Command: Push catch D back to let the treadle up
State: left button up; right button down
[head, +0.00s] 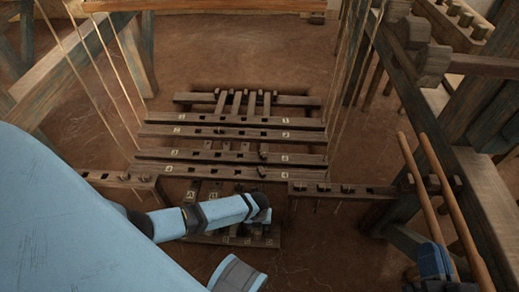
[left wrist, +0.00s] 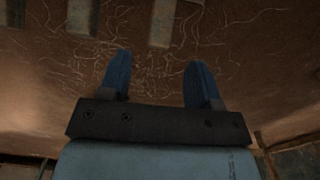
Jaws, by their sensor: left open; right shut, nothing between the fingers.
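Dark treadles (head: 214,188) lie low in the middle of the loom pit, with a small tag A at the left one. A wooden catch bar (head: 274,239) with several small light tags lies at their front. Catch D cannot be told for sure; the rightmost tag on this bar is too small to read. My left arm crosses over the treadle fronts and hides part of them. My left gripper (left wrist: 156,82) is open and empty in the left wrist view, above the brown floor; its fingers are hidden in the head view. My right gripper (head: 436,262) is shut and empty at the lower right.
Numbered wooden bars (head: 232,133) span the pit behind the treadles. A pegged rail (head: 345,190) stands to the right of the catch bar. Two slanting wooden rods (head: 447,195) rise near my right gripper. Cords (head: 352,70) hang at both sides.

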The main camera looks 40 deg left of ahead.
aim_at(258, 233)
pick_arm(q)
notch_tip(258, 233, down, 9)
jog(key=b, duration=0.4)
jog(key=shift+w+f+b, duration=0.1)
jog(key=shift+f+b, duration=0.35)
jog(key=shift+f, duration=0.15)
pick_arm(e)
jog(key=shift+n+g, duration=0.7)
jog(key=shift+n, duration=0.2)
jog(key=shift+w+d+f, duration=0.1)
jog(key=shift+w+f, duration=0.1)
jog(key=shift+f, duration=0.65)
jog(key=shift+w+d+f, duration=0.1)
jog(key=shift+w+f, duration=0.15)
jog(key=shift+f, duration=0.65)
jog(key=shift+w+f, duration=0.2)
jog(key=shift+f, duration=0.65)
